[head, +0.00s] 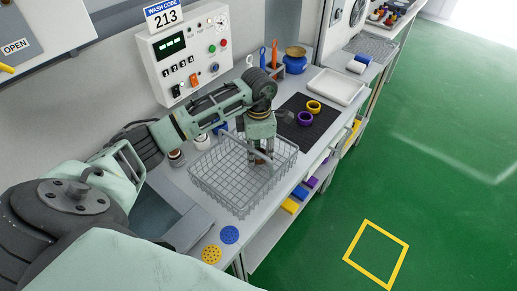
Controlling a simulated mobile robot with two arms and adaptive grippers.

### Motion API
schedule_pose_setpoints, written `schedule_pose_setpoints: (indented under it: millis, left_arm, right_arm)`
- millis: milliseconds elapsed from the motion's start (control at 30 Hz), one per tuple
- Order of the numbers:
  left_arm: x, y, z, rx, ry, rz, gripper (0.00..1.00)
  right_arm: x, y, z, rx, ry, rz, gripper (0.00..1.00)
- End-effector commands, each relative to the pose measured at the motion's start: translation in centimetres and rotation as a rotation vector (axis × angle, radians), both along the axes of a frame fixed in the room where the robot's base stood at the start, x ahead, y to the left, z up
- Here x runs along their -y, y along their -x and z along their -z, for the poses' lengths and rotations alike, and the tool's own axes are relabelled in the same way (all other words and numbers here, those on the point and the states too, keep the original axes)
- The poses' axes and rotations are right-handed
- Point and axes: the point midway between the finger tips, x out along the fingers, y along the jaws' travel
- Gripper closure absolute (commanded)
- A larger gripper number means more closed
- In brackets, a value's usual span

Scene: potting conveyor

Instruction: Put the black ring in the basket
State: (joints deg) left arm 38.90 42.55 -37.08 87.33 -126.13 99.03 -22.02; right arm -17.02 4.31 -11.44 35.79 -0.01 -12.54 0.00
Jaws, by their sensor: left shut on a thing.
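The wire basket (222,187) is grey, with a raised handle, and stands on the bench. My left gripper (259,160) points down at the right side of the basket, with its fingertips low among the wires. It is shut on a small dark brownish thing, mostly hidden by the fingers. I cannot tell whether this is the black ring, or whether it touches the basket floor. I see no other black ring. My right gripper is not in view.
A yellow ring (314,106) and a purple ring (305,118) lie on a black mat (325,123) behind the basket. A white tray (336,87) is further back. A blue disc (229,235) and a yellow disc (211,254) lie in front. A control box (184,56) stands at the wall.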

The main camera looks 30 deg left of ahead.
Motion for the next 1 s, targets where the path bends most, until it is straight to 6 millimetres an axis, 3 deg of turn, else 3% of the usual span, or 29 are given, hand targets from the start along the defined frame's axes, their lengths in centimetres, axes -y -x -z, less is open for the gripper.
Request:
schedule_pose_setpoints:
  millis: [167,200,300,700,1000]
  left_arm:
    - [0.0,0.0,0.3,-0.001,-0.001,0.000,0.89]
    - [0.0,0.0,0.4,0.000,0.000,-0.001,0.64]
    - [0.0,0.0,0.2,0.000,0.000,-0.001,0.57]
    - [0.0,-0.1,-0.5,0.002,-0.001,0.000,0.57]
    - [-0.1,-0.2,-6.4,0.006,-0.001,0.000,0.57]
  right_arm:
    - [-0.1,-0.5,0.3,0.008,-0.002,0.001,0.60]
    - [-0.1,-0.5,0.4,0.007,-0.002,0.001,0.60]
    - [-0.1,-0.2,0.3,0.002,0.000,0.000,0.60]
    - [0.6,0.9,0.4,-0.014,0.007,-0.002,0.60]
    - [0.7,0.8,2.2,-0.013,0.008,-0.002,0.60]
